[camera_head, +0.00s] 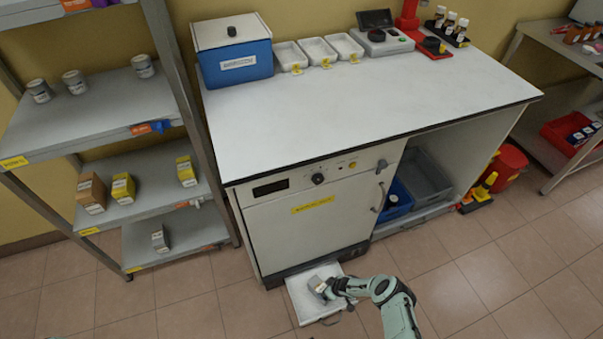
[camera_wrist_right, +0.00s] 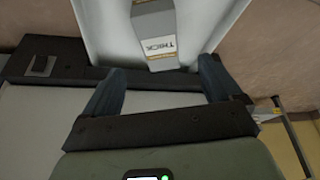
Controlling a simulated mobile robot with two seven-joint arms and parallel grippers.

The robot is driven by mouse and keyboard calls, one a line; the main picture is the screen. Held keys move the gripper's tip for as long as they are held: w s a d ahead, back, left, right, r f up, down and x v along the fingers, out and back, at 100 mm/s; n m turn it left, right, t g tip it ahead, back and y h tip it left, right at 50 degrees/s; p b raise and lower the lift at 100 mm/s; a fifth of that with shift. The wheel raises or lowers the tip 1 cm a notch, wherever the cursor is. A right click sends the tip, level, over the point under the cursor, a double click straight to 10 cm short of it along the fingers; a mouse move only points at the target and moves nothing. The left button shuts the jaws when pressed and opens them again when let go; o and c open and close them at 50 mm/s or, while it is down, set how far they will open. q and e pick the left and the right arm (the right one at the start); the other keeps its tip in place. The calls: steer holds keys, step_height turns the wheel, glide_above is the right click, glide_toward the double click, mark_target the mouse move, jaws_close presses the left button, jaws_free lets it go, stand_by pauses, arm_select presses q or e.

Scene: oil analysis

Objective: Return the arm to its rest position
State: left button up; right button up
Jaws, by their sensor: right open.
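My right gripper (camera_head: 331,291) is low in front of the white cabinet in the head view. In the right wrist view its two dark fingers (camera_wrist_right: 160,90) are spread apart with nothing between them. A grey box with a white label reading "THICK" (camera_wrist_right: 156,40) is just beyond the fingertips, on a pale tray-like surface. In the head view this box (camera_head: 317,284) is partly hidden by the gripper. The pale surface (camera_head: 305,312) juts out at floor level from the cabinet's base and looks like a pulled-out drawer. My left gripper is not in view.
The cabinet with a white worktop (camera_head: 360,105) stands directly behind the gripper. A grey shelf rack (camera_head: 95,105) with cans and boxes is at left. Blue and grey bins (camera_head: 425,177) sit in the open bay. The tiled floor at right (camera_head: 480,290) is clear.

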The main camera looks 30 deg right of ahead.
steer(key=s+a+r+m+g+y+p, duration=0.1)
steer(key=a+r+y+p, duration=0.15)
steer(key=a+r, duration=0.6)
steer(key=s+a+r+m+y+p, duration=0.1)
steer(key=s+a+r+y+p, duration=0.15)
steer(key=a+r, duration=0.6)
steer(key=s+a+r+m+g+h+p, duration=0.1)
steer(key=s+r+m+g+p, duration=0.1)
steer(key=s+r, duration=0.6)
steer(key=s+r+m+g+h+p, duration=0.1)
steer(key=s+r+m+g+p, duration=0.1)
steer(key=s+r, duration=0.7)
step_height(320, 180, up, 5)
steer(key=shift+s+a+f+m+h+p, duration=0.15)
steer(key=shift+a+m+h+p, duration=0.35)
steer(key=shift+p, duration=0.75)
steer(key=shift+d, duration=0.15)
steer(key=c, duration=0.9)
steer(key=shift+s+d, duration=0.1)
